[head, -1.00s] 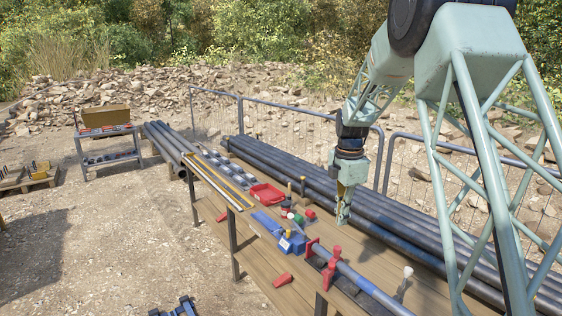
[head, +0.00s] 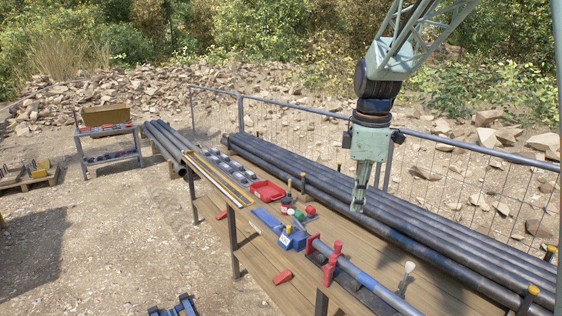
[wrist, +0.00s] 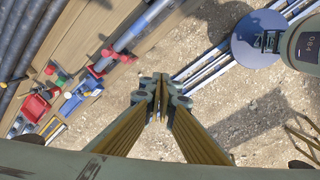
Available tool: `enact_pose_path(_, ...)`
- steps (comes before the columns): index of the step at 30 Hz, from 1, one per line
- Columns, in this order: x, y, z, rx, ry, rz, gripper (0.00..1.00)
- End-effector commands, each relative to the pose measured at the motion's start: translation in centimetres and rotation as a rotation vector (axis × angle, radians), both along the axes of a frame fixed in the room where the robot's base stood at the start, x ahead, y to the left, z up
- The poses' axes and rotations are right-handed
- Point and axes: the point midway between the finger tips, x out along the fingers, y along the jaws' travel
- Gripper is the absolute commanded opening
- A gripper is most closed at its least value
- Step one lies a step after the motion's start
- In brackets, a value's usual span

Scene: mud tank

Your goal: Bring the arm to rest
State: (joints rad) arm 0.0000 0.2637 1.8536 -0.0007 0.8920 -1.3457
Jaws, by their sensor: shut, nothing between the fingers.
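My gripper (head: 358,196) hangs from my arm in the head view, fingers pointing down. It appears in front of the dark pipes on the right side of the bench. In the wrist view the gripper's fingers (wrist: 160,92) meet at their tips, shut with nothing between them. Below them the wrist view shows sandy ground beside the bench. The wooden bench (head: 262,262) lies to the left of my gripper in the head view, and the gripper is above its level, apart from the things on it.
Long dark pipes (head: 420,228) and a mesh fence (head: 440,180) run along the bench's far side. The bench holds a clamped pipe (head: 360,277), a blue box (head: 294,240) and a red tray (head: 267,190). A grey cart (head: 108,150) stands left. Open ground lies in front.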

Motion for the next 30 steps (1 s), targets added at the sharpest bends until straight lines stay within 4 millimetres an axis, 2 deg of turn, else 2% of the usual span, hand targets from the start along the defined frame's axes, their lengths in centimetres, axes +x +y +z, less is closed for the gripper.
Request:
enact_pose_path(15, -8.9, 0.0, 3.5, 0.042, -0.045, -0.268, 0.00)
enact_pose_path(30, -17.8, 0.0, 5.1, 0.093, -0.085, -0.527, 0.00)
